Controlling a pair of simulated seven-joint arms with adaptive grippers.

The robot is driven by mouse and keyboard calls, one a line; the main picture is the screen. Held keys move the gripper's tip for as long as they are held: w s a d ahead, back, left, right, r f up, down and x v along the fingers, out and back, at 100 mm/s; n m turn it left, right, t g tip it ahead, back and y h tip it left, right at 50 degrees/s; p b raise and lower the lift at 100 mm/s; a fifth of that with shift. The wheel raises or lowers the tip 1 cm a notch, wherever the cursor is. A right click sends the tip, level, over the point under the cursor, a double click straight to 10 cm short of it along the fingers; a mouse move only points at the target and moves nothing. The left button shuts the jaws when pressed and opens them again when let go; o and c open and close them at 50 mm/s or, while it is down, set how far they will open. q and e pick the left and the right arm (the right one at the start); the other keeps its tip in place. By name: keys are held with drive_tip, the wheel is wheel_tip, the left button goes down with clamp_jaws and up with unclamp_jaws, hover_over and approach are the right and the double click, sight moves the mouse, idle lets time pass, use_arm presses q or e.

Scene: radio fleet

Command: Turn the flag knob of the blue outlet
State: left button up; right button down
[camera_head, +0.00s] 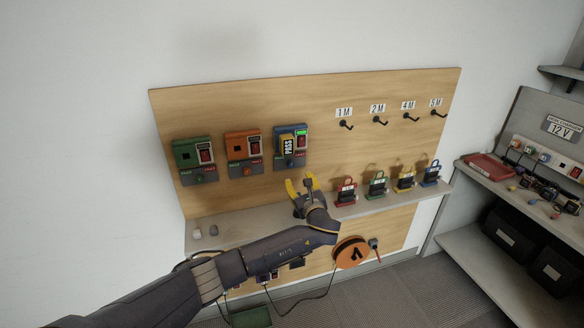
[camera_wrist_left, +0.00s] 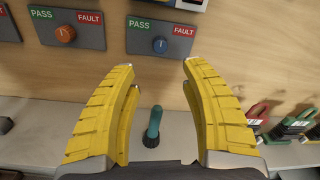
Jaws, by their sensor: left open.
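My right gripper is not in view.
An orange outlet (camera_head: 238,144) and a green outlet (camera_head: 188,152) are to the left. A shelf (camera_head: 240,225) runs below, with several coloured padlock-like devices to the right. A teal upright piece (camera_wrist_left: 153,125) stands between my fingers. An orange reel (camera_head: 350,252) is lower.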

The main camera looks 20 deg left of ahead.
sight(292, 166)
use_arm(q)
drive_tip(key=x, duration=1.1)
